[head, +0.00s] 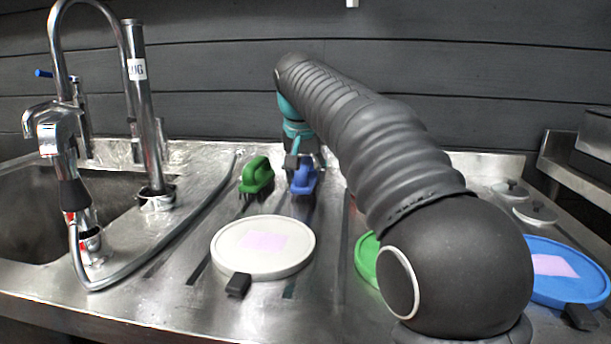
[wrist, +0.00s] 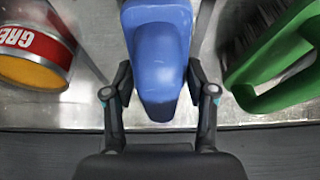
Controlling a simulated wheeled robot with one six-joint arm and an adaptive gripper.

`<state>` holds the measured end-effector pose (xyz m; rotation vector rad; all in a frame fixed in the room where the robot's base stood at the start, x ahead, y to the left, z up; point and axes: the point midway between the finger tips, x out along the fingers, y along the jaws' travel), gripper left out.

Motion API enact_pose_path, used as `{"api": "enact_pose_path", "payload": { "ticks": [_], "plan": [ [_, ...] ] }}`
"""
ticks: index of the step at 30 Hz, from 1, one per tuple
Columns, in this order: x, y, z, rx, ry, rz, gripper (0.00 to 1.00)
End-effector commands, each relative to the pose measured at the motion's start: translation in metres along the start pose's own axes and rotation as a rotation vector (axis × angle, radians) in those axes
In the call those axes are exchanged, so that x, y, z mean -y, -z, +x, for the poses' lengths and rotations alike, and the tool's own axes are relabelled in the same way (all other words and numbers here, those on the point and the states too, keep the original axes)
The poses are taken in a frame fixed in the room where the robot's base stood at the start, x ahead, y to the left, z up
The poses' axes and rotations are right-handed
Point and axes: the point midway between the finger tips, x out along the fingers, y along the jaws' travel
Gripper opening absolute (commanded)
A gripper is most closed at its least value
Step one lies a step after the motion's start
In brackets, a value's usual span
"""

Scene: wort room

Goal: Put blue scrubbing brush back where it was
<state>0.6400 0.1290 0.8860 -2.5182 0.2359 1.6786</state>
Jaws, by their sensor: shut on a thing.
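The blue scrubbing brush (head: 303,178) is at the back of the steel drainboard, just right of the green brush (head: 257,175). My gripper (head: 298,160) is over it, partly hidden behind my arm. In the wrist view the blue brush (wrist: 158,55) fills the middle, between the two fingers of my gripper (wrist: 160,88), which are shut on its sides. The green brush (wrist: 275,65) lies to the right there, apart from the fingers. The bristles of the blue brush are hidden in the wrist view, and I cannot tell whether they touch the drainboard.
A can with a red label (wrist: 38,45) stands left in the wrist view. White (head: 263,247), green (head: 367,262) and blue (head: 560,270) round lids lie along the front. The sink (head: 30,215) with its tap and hose is at left. A dark plank wall (head: 210,70) stands behind.

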Motion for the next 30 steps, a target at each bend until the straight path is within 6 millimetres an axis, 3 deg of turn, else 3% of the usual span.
{"api": "enact_pose_path", "payload": {
  "ticks": [6,7,10,22,30],
  "plan": [
    [0.0,-0.001,0.003,0.0,0.0,0.0,0.24],
    [0.0,-0.001,0.003,0.001,0.0,0.0,0.59],
    [0.0,-0.001,0.002,0.001,0.0,0.0,0.81],
    [0.0,0.001,-0.003,0.0,0.0,0.0,0.81],
    [0.001,0.002,-0.048,-0.002,0.001,-0.001,0.81]
  ]
}}
